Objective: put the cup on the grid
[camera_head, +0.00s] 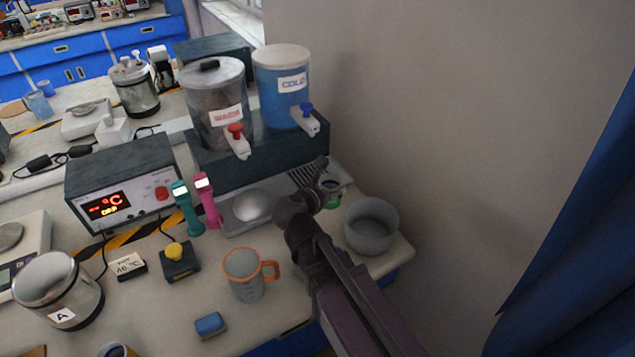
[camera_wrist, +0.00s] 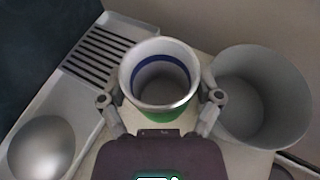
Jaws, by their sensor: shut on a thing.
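The cup (camera_wrist: 160,104) has a grey rim, a blue band inside and a green outside. My gripper (camera_wrist: 160,98) is shut on it, one finger on each side, and the cup looks upright and empty. In the head view the cup (camera_head: 333,203) is mostly hidden behind my gripper (camera_head: 318,188). The grid (camera_wrist: 95,52) is a dark slotted part of a light tray, left of and beyond the cup in the wrist view. In the head view the grid (camera_head: 303,176) lies below the dispensers. I cannot tell whether the cup touches the table.
A large grey bowl (camera_head: 371,227) stands close to the right of the cup. A metal dome (camera_wrist: 42,147) sits at the tray's left end. The steel dispenser (camera_head: 214,105) and blue dispenser (camera_head: 281,88) stand behind. An orange-handled mug (camera_head: 245,275) is at the front left.

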